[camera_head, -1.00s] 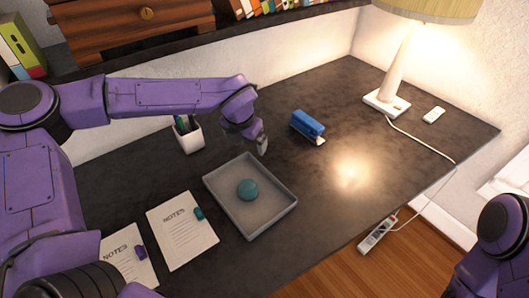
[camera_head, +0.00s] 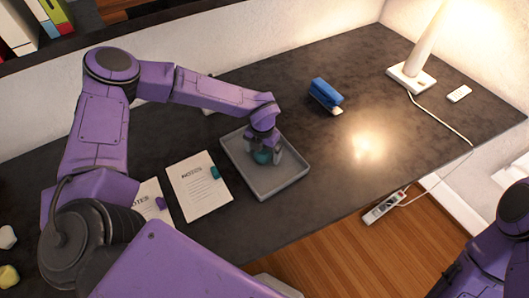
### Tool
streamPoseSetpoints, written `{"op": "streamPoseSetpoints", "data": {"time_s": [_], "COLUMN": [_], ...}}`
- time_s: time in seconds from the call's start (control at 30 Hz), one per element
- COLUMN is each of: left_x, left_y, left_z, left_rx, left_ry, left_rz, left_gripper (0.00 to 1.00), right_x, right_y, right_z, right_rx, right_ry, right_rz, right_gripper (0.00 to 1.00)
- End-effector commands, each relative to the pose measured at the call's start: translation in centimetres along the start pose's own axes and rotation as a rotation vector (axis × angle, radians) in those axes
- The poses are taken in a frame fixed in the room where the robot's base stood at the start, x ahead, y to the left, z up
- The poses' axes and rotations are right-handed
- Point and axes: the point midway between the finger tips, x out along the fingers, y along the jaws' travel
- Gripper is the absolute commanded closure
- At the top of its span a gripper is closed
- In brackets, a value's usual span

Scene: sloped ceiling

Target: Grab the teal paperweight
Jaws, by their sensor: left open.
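The teal paperweight (camera_head: 262,157) is a round piece in the grey tray (camera_head: 289,184) on the dark desk. My left gripper (camera_head: 264,154) points down into the tray, open, with its fingers on either side of the paperweight. The gripper hides much of the paperweight, and I cannot tell whether the fingers touch it.
A blue stapler (camera_head: 326,95) stands behind the tray to the right. Two notepads (camera_head: 198,186) lie to the left, with small teal and purple items on them. A lamp (camera_head: 411,76) and a power strip (camera_head: 384,207) are to the right.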

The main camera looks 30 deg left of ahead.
Motion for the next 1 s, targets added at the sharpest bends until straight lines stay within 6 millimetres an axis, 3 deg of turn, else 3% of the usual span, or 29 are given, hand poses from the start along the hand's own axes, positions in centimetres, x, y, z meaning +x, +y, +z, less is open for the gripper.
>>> {"op": "streamPoseSetpoints", "data": {"time_s": [0.07, 0.3, 0.67, 0.8, 1.0], "left_x": [0.0, 0.0, -0.8, -3.1, -8.6], "left_y": [0.0, 0.0, 0.0, -0.1, -3.4], "left_z": [0.0, 0.0, 0.2, 0.2, -3.3], "left_rx": [0.000, 0.000, 0.000, 0.000, 0.006], "left_ry": [0.000, 0.000, -0.006, -0.010, -0.010], "left_rz": [0.000, 0.000, -0.001, -0.002, -0.001], "left_gripper": [0.01, 0.76, 0.78, 0.78, 0.78], "right_x": [0.0, 0.1, 0.6, 2.2, 3.5], "right_y": [0.0, 0.0, -0.1, -0.2, -0.3], "right_z": [0.0, 0.0, 0.3, 0.9, 1.5], "right_rx": [0.000, 0.000, 0.000, 0.000, 0.000], "right_ry": [0.000, 0.000, 0.000, 0.000, 0.000], "right_rz": [0.000, 0.000, 0.000, 0.000, 0.000], "right_gripper": [0.57, 0.57, 0.57, 0.57, 0.57]}}
